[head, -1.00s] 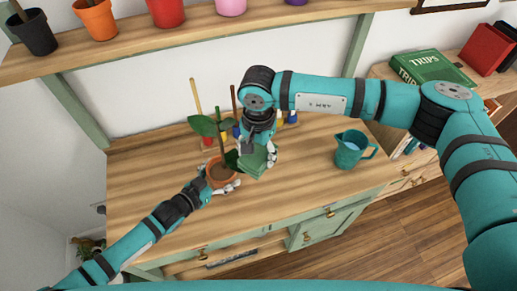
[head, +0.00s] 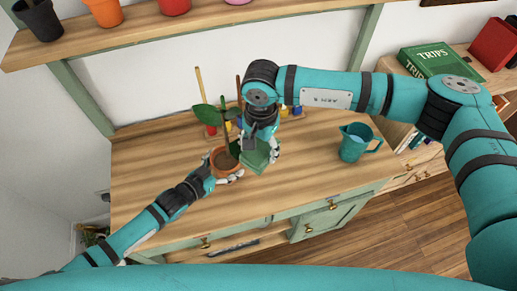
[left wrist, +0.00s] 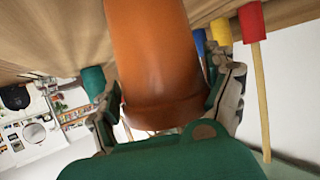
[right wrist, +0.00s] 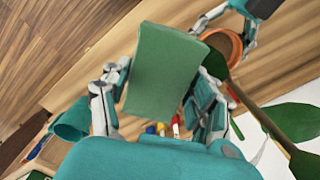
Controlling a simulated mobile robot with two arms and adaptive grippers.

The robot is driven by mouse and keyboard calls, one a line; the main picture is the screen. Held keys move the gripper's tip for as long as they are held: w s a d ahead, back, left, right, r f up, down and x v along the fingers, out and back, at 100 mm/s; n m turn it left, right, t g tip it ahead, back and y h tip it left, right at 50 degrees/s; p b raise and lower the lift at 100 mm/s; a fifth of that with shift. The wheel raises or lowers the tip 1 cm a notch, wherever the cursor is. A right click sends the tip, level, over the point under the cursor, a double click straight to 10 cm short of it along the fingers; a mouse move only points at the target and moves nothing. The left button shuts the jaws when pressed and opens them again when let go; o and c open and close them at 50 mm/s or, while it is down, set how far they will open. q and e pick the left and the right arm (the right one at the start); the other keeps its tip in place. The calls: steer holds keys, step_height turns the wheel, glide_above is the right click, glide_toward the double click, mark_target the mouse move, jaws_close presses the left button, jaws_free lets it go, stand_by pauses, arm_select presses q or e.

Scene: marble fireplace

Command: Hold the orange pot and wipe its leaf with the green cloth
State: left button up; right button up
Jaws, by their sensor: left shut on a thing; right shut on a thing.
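The orange pot (head: 218,157) stands on the wooden worktop with a leafy plant in it. My left gripper (head: 229,175) is shut around the pot; the left wrist view shows its fingers on both sides of the pot (left wrist: 155,60). A large leaf (head: 207,117) spreads at the upper left of the stem, and a darker leaf (right wrist: 215,63) hangs low beside the cloth. My right gripper (head: 266,145) is shut on the green cloth (head: 255,160), a folded block just right of the pot. In the right wrist view the cloth (right wrist: 162,70) lies between the fingers. I cannot tell whether it touches the leaf.
A teal pitcher (head: 355,143) stands on the right of the worktop. A wooden shelf (head: 200,28) with pots runs above. The worktop's left side and front are clear.

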steer(key=shift+w+d, duration=0.2)
steer(key=shift+w, duration=0.4)
steer(key=shift+w+d, duration=0.2)
steer(key=shift+w, duration=0.4)
steer(key=shift+s+a+f, duration=0.1)
steer(key=shift+s+a, duration=0.05)
steer(key=shift+s, duration=0.35)
steer(key=shift+s+a, duration=0.15)
steer(key=shift+s, duration=0.3)
steer(key=shift+s+d+r, duration=0.25)
steer(key=shift+d+r, duration=0.45)
steer(key=shift+r, duration=0.35)
steer(key=shift+s+d+r, duration=0.25)
steer(key=shift+d+r, duration=0.45)
steer(key=shift+r, duration=0.3)
arm_select(q)
steer(key=o, duration=0.9)
